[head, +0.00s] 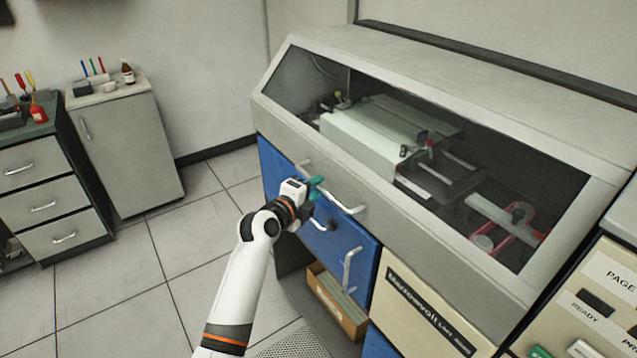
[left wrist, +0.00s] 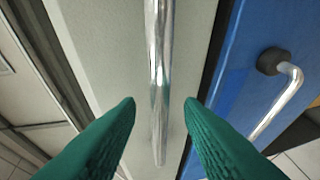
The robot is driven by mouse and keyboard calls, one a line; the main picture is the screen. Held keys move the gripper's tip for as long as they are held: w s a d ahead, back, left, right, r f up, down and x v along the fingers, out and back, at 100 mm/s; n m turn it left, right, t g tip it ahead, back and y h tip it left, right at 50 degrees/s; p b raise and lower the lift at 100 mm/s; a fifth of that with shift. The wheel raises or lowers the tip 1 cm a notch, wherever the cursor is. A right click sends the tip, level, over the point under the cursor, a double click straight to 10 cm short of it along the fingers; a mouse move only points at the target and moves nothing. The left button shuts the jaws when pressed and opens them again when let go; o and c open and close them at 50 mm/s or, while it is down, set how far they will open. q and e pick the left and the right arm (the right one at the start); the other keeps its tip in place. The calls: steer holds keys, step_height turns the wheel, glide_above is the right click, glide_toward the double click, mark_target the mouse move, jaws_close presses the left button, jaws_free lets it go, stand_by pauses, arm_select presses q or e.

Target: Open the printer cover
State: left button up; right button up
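The printer cover (head: 275,55) is a grey frame with a slanted dark window, and it is down over the machine. A silver bar handle (head: 346,204) runs along the lower front edge of the cover. In the left wrist view the bar (left wrist: 158,60) runs down the middle. My left gripper (head: 317,187) is at the bar, partly hiding it in the head view. Its green fingers (left wrist: 160,104) are apart, one on each side of the bar with gaps. I cannot tell how deep the bar lies between them. My right gripper is not in view.
Blue doors (head: 340,250) with a silver handle (head: 350,268) are below the cover. The lower handle also shows at the right of the left wrist view (left wrist: 282,100). A cardboard box (head: 338,305) stands beneath. Open tiled floor (head: 120,290) lies to the left, before grey cabinets (head: 130,150).

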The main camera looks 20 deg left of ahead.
arm_select(q)
steer(key=shift+x, duration=1.25)
jaws_close()
